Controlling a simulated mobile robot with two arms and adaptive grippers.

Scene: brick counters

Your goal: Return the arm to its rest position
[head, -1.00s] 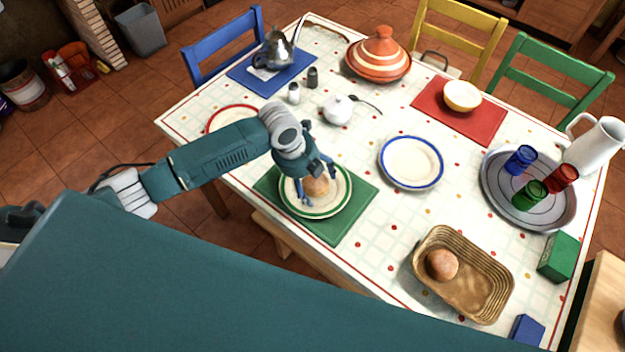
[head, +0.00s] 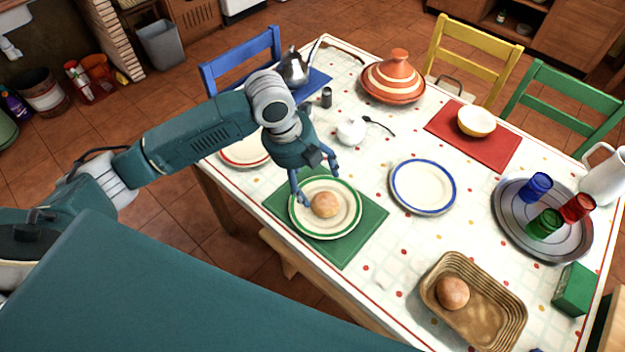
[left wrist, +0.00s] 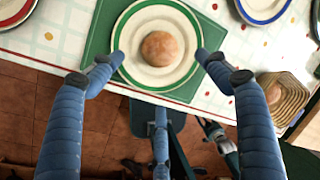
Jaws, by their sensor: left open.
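My left gripper (head: 318,182) is open and empty, above the green-rimmed plate in the head view. In the left wrist view its blue fingers (left wrist: 158,62) are spread apart on either side of the plate's near part. A bread roll (head: 326,204) lies on the green-rimmed plate (head: 341,228), apart from the fingers; it also shows in the left wrist view (left wrist: 163,48). The plate rests on a green placemat (head: 352,247) at the table's near edge. My right gripper is not in the head view.
A wicker basket (head: 498,318) holds another roll (head: 453,293). A blue-rimmed plate (head: 423,187), a white sugar pot (head: 351,131), a tagine (head: 393,80) and a tray (head: 510,225) with cups stand on the table. A red-rimmed plate (head: 240,156) lies partly behind my left arm.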

